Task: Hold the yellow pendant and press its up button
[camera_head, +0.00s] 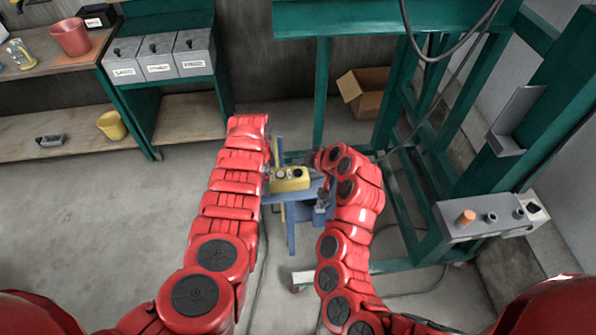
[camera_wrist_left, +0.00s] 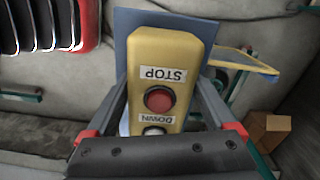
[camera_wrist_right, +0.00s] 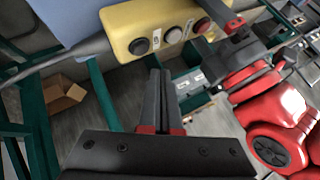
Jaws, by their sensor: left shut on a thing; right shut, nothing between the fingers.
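The yellow pendant (camera_head: 290,184) is in the middle of the head view. My left gripper (camera_wrist_left: 163,95) is shut on its sides in the left wrist view, where the pendant (camera_wrist_left: 178,50) shows a red STOP button (camera_wrist_left: 159,99) and a pale DOWN button (camera_wrist_left: 154,130). In the right wrist view the pendant (camera_wrist_right: 125,18) shows a black button (camera_wrist_right: 139,46) at the cable end, then a white one (camera_wrist_right: 173,35) and a red one (camera_wrist_right: 202,25). My right gripper (camera_wrist_right: 160,73) is shut and empty, its tips close to the black and white buttons; contact cannot be told.
A cable (camera_wrist_right: 50,62) leaves the pendant's end. A green frame (camera_head: 320,95) stands behind, with a cardboard box (camera_head: 363,92) on the floor. A grey control box (camera_head: 460,232) is at the right. A bench with grey boxes (camera_head: 158,66) is at the left.

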